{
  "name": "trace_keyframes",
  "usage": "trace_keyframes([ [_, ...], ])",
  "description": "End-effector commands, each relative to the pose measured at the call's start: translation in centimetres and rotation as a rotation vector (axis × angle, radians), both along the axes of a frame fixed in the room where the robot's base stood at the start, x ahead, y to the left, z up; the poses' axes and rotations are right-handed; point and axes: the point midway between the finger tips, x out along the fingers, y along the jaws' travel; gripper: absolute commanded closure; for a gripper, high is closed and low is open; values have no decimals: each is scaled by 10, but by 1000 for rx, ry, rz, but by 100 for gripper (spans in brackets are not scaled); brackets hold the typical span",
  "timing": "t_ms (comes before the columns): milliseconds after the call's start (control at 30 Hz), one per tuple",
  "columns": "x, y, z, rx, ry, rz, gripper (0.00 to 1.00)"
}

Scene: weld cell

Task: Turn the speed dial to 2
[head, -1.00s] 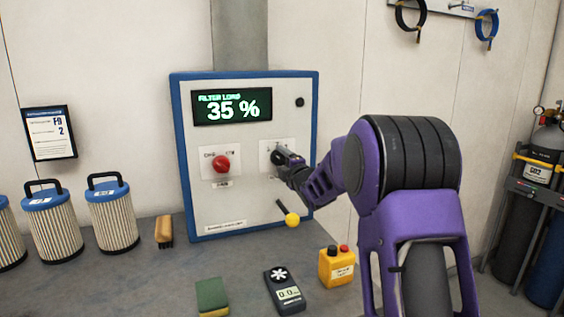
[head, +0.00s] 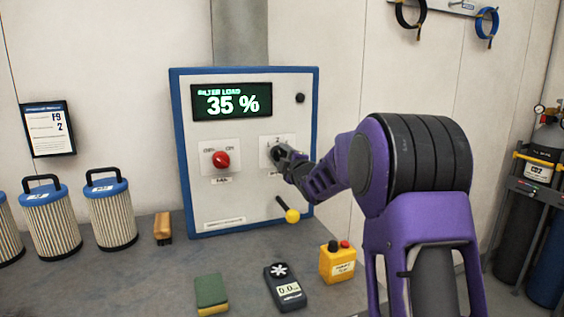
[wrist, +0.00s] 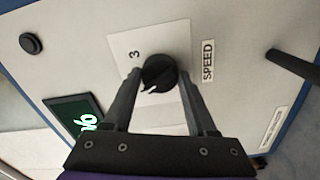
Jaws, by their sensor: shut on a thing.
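The speed dial is a round black knob (wrist: 160,73) on a white plate beside the SPEED label (wrist: 208,60) in the wrist view. My gripper (wrist: 160,80) has one finger on each side of the knob and is shut on it. A white pointer mark on the knob points toward the lower left of the wrist view. The numeral 3 (wrist: 135,57) shows at the plate's upper left; the other numerals are hidden by the fingers there.
The cabinet (head: 222,200) has a screen (head: 232,102) reading FILTER LOAD 35 %, a red knob (head: 221,159) left of the dial, and a yellow-tipped lever (head: 291,215) below. A meter (head: 285,287), sponge (head: 211,293) and yellow button box (head: 338,263) lie on the bench.

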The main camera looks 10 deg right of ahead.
Motion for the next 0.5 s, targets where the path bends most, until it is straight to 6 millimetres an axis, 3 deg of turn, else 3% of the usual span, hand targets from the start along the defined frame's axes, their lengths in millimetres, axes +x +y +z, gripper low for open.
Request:
trace_keyframes([
  [500,0,-1,-1,384,77,-2,98],
])
